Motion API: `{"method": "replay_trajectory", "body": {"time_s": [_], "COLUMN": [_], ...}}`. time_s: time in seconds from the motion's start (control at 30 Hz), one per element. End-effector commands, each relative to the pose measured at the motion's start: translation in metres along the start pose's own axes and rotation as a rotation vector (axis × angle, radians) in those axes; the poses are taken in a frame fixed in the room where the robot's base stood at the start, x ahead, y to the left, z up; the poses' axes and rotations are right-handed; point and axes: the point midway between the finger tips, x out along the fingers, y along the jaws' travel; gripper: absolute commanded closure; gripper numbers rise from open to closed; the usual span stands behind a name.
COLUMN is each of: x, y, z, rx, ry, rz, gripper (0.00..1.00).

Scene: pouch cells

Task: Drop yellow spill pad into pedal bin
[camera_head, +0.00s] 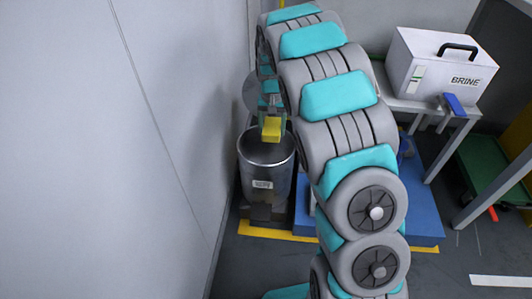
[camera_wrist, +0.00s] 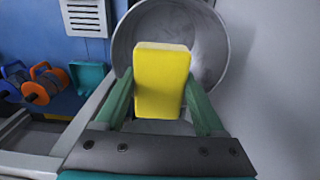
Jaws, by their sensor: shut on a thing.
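The yellow spill pad (camera_head: 271,129) is held in my gripper (camera_head: 271,118), just above the mouth of the pedal bin. In the wrist view the pad (camera_wrist: 161,80) sits between the two green fingers of my gripper (camera_wrist: 162,100), which are shut on it. The pedal bin (camera_head: 265,176) is a grey metal cylinder with a label on its front, standing against the wall. Its lid is raised behind it, partly hidden by my arm.
A white box marked BRINE (camera_head: 440,65) stands on a table at the right, with a blue item (camera_head: 453,104) by it. A pale wall (camera_head: 120,150) is close on the left. Orange and blue round items (camera_wrist: 45,84) and a teal tray (camera_wrist: 89,76) lie left in the wrist view.

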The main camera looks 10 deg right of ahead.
Motion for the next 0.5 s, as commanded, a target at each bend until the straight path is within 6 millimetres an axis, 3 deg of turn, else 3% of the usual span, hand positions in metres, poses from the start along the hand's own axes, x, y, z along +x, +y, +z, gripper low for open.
{"method": "replay_trajectory", "body": {"time_s": [0.5], "x": [0.051], "y": [-0.001], "z": [0.0], "rx": [-0.001], "ry": [0.001], "rz": [-0.001], "gripper": [0.89]}}
